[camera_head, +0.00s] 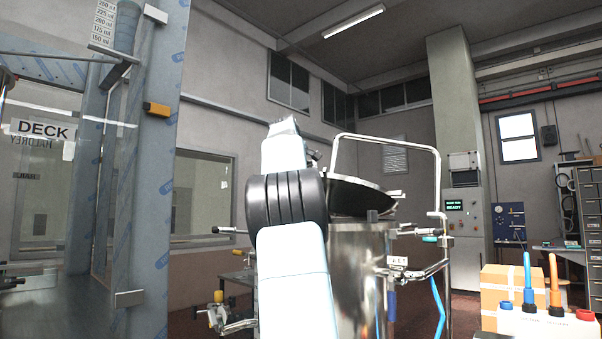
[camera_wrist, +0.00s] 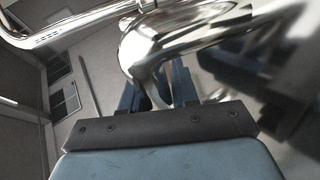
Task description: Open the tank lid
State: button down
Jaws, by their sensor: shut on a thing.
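The steel tank (camera_head: 358,265) stands upright, partly hidden behind my arm. Its round lid (camera_head: 352,194) is tilted above the rim, raised on the left and low on the right, with its dark side in view. My arm covers the lid's left edge. In the wrist view my gripper (camera_wrist: 157,92) has its two blue fingers on either side of a bent chrome bar (camera_wrist: 150,55), which looks like the lid's handle, and is shut on it. The fingers are hidden behind my arm in the head view.
A bent pipe frame (camera_head: 387,138) rises behind the lid. Valves and clamps (camera_head: 420,272) stick out at the tank's right side, more (camera_head: 219,312) at lower left. A grey post (camera_head: 160,180) stands at left. Boxes (camera_head: 502,290) and bottles stand at lower right.

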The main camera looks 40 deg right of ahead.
jog(key=c, duration=1.3)
grip_release()
jog(key=shift+w+a+r, duration=0.1)
jog(key=shift+a+r, duration=0.1)
jog(key=shift+o, duration=0.7)
jog(key=shift+a, duration=0.15)
jog(key=shift+o, duration=1)
jog(key=shift+d, duration=0.2)
jog(key=shift+s, duration=0.2)
jog(key=v, duration=1.3)
jog(key=shift+s+a, duration=0.2)
jog(key=shift+a, duration=0.1)
